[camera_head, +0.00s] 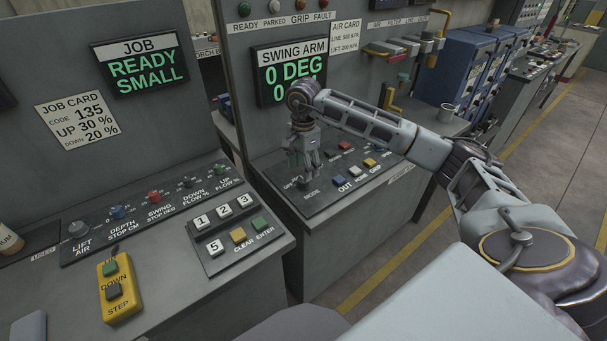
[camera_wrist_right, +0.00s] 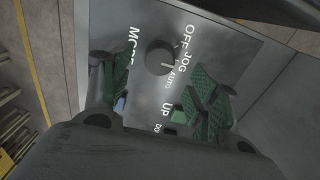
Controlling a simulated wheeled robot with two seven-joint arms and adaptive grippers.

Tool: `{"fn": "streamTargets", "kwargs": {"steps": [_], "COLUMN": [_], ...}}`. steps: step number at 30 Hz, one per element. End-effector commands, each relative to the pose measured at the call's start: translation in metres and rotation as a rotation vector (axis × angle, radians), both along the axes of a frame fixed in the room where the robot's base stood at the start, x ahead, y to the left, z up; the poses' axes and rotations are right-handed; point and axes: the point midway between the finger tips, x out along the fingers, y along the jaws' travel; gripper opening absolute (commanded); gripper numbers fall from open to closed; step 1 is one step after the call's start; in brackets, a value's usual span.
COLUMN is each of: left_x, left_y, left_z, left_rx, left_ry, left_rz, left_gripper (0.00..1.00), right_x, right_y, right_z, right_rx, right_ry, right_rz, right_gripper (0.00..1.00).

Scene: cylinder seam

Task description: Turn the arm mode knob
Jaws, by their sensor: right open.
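The mode knob (camera_wrist_right: 160,57) is a dark round knob on a grey sloped panel, with the labels OFF, JOG and AUTO beside it and MODE on its other side. Which label it points at is too small to tell. My right gripper (camera_head: 304,170) is above the swing arm panel, pointing down over its left end near the MODE label. In the right wrist view my right gripper (camera_wrist_right: 158,92) is open, its green pads apart, and the knob lies beyond the gap between them. I see no contact with the knob. My left gripper is out of view.
A swing arm display (camera_head: 290,72) reading 0 DEG stands behind the gripper. Red, blue, white and yellow buttons (camera_head: 342,182) sit to its right. Another console with a keypad (camera_head: 228,232) and a yellow step pendant (camera_head: 119,290) is on the left. Open floor lies at the right.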

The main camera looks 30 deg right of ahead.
Motion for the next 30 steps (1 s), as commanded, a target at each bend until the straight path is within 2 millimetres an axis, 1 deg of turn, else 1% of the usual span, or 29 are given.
{"fn": "streamTargets", "kwargs": {"steps": [1,6,9,13,20,30], "left_x": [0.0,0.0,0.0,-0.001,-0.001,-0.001], "left_y": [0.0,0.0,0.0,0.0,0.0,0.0], "left_z": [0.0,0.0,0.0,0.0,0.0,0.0], "left_rx": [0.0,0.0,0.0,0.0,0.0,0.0], "left_ry": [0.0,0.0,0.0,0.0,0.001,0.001], "left_rz": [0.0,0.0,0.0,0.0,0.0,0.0], "left_gripper": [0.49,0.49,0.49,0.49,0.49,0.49], "right_x": [0.001,0.0,0.0,0.0,0.0,0.0], "right_y": [0.0,0.0,0.0,0.0,0.0,0.0], "right_z": [0.009,0.034,0.047,0.06,0.07,0.07], "right_rx": [0.0,0.0,-0.001,-0.001,0.0,0.0], "right_ry": [-0.003,-0.003,-0.002,-0.001,0.0,0.0], "right_rz": [0.0,0.0,0.0,0.0,0.0,0.0], "right_gripper": [0.6,0.6,0.6,0.6,0.6,0.6]}}
